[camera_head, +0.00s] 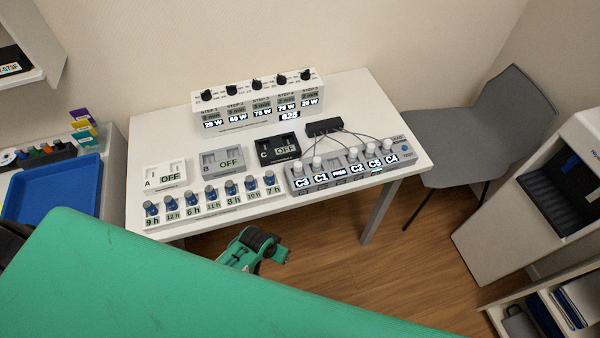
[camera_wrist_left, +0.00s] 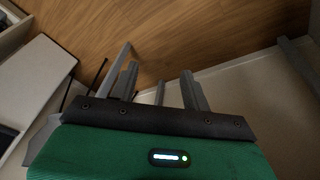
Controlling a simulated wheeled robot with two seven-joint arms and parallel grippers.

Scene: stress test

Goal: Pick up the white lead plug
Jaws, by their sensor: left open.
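Several white-topped lead plugs (camera_head: 353,153) stand in a row on the grey lead unit (camera_head: 397,162) at the table's front right in the head view. Thin dark cables run from this row to a small black box (camera_head: 324,127) behind it. Which plug is the white lead plug cannot be told at this size. My left gripper (camera_wrist_left: 160,72) is open and empty in the left wrist view, with floor beyond its fingers. In the head view the green and black wrist (camera_head: 255,245) is in front of the table, apart from the plugs. My right gripper does not show.
On the white table (camera_head: 365,100) stand a dial panel (camera_head: 258,103), three switch boxes marked OFF, and a row of blue-bodied, hour-labelled pieces (camera_head: 210,195). A blue tray (camera_head: 55,185) is at left. A grey chair (camera_head: 465,140) stands right. My green body part covers the foreground.

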